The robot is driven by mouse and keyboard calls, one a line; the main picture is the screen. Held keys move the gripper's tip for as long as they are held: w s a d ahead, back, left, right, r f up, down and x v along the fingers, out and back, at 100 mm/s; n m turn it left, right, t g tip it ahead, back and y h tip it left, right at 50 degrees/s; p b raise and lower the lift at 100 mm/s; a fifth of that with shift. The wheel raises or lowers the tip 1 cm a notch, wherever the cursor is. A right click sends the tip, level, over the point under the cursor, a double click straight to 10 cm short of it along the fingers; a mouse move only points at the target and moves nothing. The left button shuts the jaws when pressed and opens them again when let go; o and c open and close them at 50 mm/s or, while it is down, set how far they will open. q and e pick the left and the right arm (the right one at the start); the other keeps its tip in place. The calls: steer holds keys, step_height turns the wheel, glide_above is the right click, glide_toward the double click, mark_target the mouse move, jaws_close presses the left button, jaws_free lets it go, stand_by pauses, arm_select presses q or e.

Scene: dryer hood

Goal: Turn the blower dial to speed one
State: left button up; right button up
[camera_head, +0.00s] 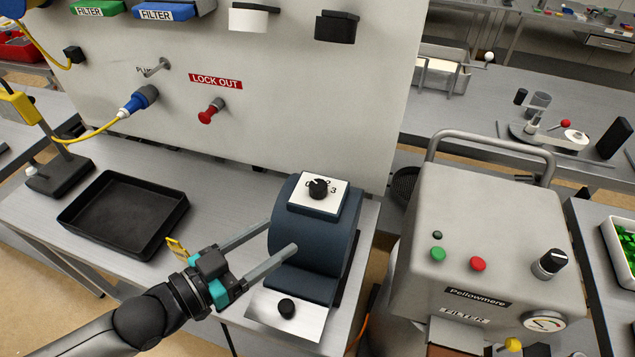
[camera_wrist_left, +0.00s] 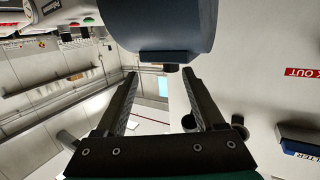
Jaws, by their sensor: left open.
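The dark blue blower (camera_head: 315,240) stands on the bench by the white panel. Its dial is a black knob (camera_head: 318,187) on a white numbered plate (camera_head: 300,203) on top; a 3 is legible, but the pointer's setting is too small to tell. My left gripper (camera_head: 284,237) is open and empty, its fingers reaching to the blower's side, below the dial in the head view. In the left wrist view the blower (camera_wrist_left: 165,28) fills the top, with a small dark knob (camera_wrist_left: 171,68), apparently the dial, near the space between the open fingertips. Contact is unclear. My right gripper is not seen.
A second black knob (camera_head: 286,308) sits on the metal plate in front of the blower. A black tray (camera_head: 125,214) lies left on the bench. A grey filter machine (camera_head: 490,240) with buttons stands close on the right. The panel carries a red lock-out knob (camera_head: 207,115).

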mark_target(311, 189)
arm_select(q)
steer(key=shift+t+h, duration=0.3)
steer(key=shift+h, duration=0.5)
steer(key=w+d, duration=0.2)
steer(key=w, duration=0.1)
steer(key=w+d+r+p, duration=0.1)
steer(key=w+d, duration=0.2)
steer(key=w, duration=0.1)
steer(key=w+d+r, duration=0.1)
steer(key=w+d, duration=0.2)
steer(key=shift+w+r, duration=0.15)
steer(key=shift+w, duration=0.1)
steer(key=shift+c, duration=0.2)
jaws_close()
